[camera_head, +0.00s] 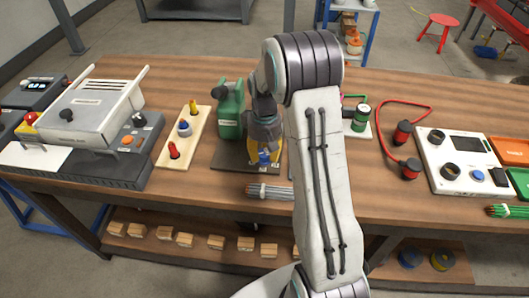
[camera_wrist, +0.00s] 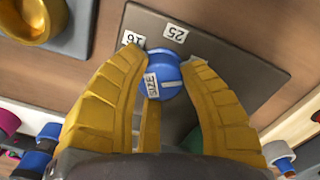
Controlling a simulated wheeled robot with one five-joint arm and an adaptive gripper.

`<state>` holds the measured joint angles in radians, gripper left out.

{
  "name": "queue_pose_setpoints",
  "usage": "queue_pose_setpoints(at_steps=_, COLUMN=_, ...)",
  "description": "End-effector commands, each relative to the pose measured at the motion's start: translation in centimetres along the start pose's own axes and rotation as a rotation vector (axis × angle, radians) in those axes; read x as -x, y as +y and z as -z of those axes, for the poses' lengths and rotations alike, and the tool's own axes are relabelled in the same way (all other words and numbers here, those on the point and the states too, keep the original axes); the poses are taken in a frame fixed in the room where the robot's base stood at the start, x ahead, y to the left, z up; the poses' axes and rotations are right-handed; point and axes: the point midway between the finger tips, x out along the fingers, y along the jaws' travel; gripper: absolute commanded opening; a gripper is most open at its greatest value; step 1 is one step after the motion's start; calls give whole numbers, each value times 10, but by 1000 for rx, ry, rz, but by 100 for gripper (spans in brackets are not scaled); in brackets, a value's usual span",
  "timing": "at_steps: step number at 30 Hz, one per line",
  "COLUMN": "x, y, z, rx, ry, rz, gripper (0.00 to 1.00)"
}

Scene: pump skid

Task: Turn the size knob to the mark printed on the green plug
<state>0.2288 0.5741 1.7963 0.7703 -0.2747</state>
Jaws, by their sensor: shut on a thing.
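My gripper (camera_wrist: 162,62) is shut on the blue size knob (camera_wrist: 160,84), with a yellow finger at each side. The knob bears a white "SIZE" label and a short white line. In the head view my gripper (camera_head: 264,142) reaches down to the blue knob (camera_head: 264,158). A green cylinder (camera_head: 361,117) with a pale label, perhaps the green plug, stands right of my arm; its print is too small to read.
A green machine body (camera_head: 230,112) stands beside my gripper. A wooden board (camera_head: 164,157) with yellow, blue and red pieces is to its left. A bundle of rods (camera_head: 268,191) lies near the front edge. A white panel (camera_head: 455,187) is at right.

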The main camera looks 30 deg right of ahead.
Motion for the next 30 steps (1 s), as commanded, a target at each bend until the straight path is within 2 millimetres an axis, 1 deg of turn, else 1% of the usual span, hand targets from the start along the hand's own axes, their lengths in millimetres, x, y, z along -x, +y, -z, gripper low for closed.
queue_pose_setpoints(at_steps=1, x=-2, y=-1, z=-2, rx=-1, ry=-8, rz=2, gripper=41)
queue_pose_setpoints(at_steps=9, x=-1, y=0, z=-1, rx=0, ry=-3, rz=1, gripper=65)
queue_pose_setpoints(at_steps=16, x=0, y=0, z=0, rx=1, ry=-1, rz=0, gripper=65)
queue_pose_setpoints(at_steps=20, x=6, y=0, z=0, rx=1, ry=1, rz=0, gripper=65)
queue_pose_setpoints(at_steps=23, x=17, y=0, z=1, rx=1, ry=3, rz=-1, gripper=65)
queue_pose_setpoints(at_steps=30, x=57, y=0, z=1, rx=1, ry=4, rz=-1, gripper=65)
